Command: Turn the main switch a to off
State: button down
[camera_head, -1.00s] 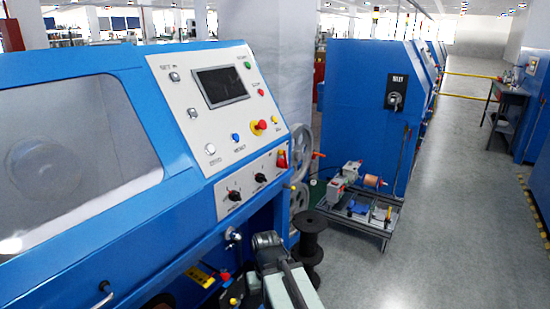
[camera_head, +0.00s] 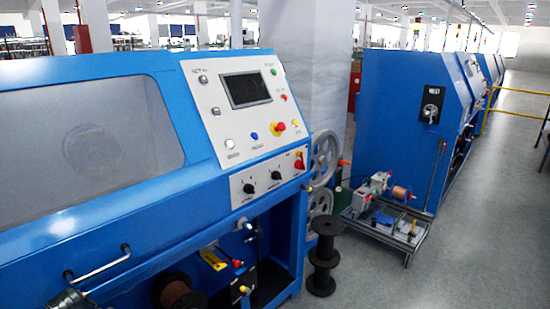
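A black rotary switch on a black plate (camera_head: 432,104) is on the end face of the blue cabinet at right; its label is too small to read. A red switch (camera_head: 298,161) sits at the right end of the nearer machine's lower control panel. I cannot tell from labels which one is main switch a, and neither setting is readable. A grey metallic part at the bottom left edge looks like a piece of my arm. My gripper is not visible, and nothing of mine touches either switch.
The near blue machine (camera_head: 190,210) fills the left, with a handle (camera_head: 97,265) on its front. A black spool (camera_head: 323,262) and a low cart (camera_head: 385,228) with small motors stand between the machines. Grey floor (camera_head: 480,240) is open at right.

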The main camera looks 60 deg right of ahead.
aim_at(299, 164)
jog(key=u, duration=0.05)
jog(key=k, duration=1.3)
jog(key=z, duration=1.05)
jog(key=i, duration=0.95)
jog(key=u, duration=0.05)
